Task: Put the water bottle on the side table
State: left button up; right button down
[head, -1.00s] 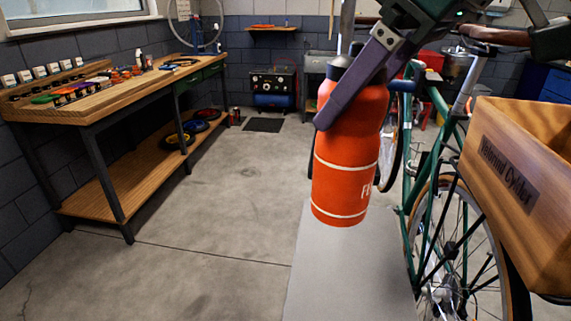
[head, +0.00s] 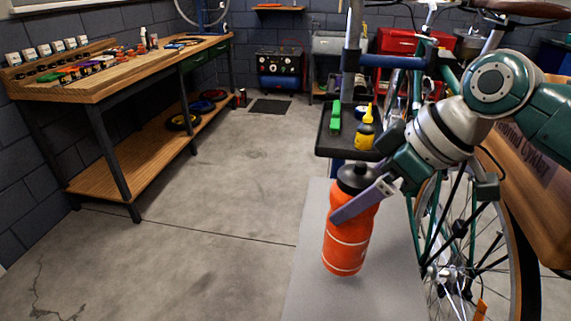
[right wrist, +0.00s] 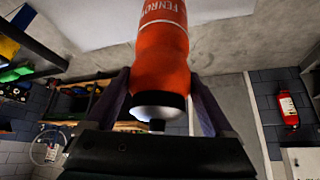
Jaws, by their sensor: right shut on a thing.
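The orange water bottle (head: 345,240) with a black cap is upright, slightly tilted, in the head view. My right gripper (head: 347,204) is shut on its upper part, just below the cap. In the right wrist view the bottle (right wrist: 162,45) sits between the two fingers (right wrist: 160,88), cap toward the palm. The grey side table (head: 308,270) lies beneath the bottle in the head view. I cannot tell whether the bottle's base touches the top. My left gripper is not in view.
A black tray (head: 322,141) on the bike stand holds a green tool and a yellow bottle (head: 365,132) just behind my right gripper. The green bicycle (head: 425,215) and a wooden crate (head: 535,205) stand close on the right. A workbench (head: 110,90) is at left; the floor between is clear.

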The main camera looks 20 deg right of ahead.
jog(key=shift+f+b, duration=0.35)
jog(key=shift+f, duration=1.55)
jog(key=shift+f, duration=0.15)
grip_release()
jog(key=shift+f, duration=0.1)
